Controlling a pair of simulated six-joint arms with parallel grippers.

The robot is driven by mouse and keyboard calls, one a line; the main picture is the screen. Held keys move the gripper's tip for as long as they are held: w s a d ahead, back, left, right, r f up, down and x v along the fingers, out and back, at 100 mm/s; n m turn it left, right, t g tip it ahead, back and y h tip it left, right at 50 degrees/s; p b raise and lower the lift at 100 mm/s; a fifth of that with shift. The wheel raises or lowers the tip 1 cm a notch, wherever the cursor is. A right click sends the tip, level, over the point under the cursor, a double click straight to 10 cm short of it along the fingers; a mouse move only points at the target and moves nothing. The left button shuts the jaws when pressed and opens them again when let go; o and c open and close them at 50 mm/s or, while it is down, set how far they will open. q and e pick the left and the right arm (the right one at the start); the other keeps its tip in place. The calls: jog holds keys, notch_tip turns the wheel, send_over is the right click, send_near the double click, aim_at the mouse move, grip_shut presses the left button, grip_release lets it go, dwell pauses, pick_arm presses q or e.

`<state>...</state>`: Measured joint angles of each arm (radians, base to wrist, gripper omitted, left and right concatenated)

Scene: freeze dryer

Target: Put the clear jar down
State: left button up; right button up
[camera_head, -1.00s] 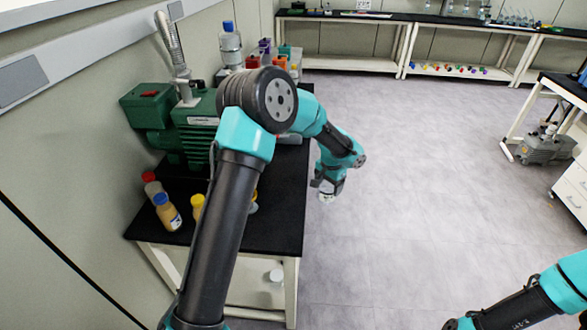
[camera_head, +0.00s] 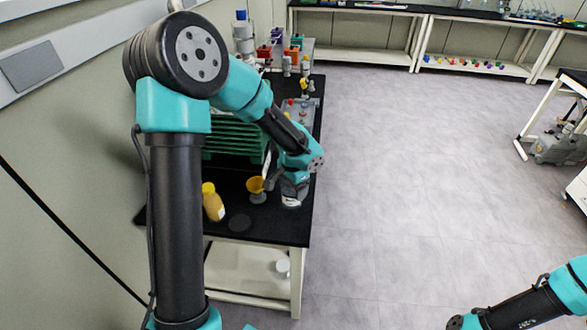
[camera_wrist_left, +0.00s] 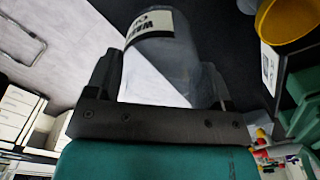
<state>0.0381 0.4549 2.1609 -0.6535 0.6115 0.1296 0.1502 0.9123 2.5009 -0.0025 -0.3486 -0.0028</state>
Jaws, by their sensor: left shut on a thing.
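My left gripper (camera_head: 292,196) is over the right edge of the black bench (camera_head: 262,228), pointing down. It is shut on the clear jar (camera_wrist_left: 160,65), which shows between the two fingers in the left wrist view and carries a white label with dark print. In the head view only a small pale part of the jar (camera_head: 291,202) shows below the gripper. I cannot tell whether the jar touches the bench top. My right gripper is out of view.
A yellow-capped bottle (camera_head: 213,204) and a dark disc (camera_head: 239,222) are further left. Green equipment (camera_head: 235,142) stands behind. The bench's front right corner is clear.

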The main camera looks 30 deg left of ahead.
pick_arm(q)
jog(key=shift+w, duration=0.1)
jog(key=w+a+f, duration=0.1)
jog(key=w+a, duration=0.7)
jog(key=w, duration=0.5)
jog(key=shift+w+a+f, duration=0.2)
jog(key=shift+f, duration=0.05)
jog(key=shift+f, duration=1.75)
jog(key=shift+f, duration=0.15)
jog(key=o, duration=0.9)
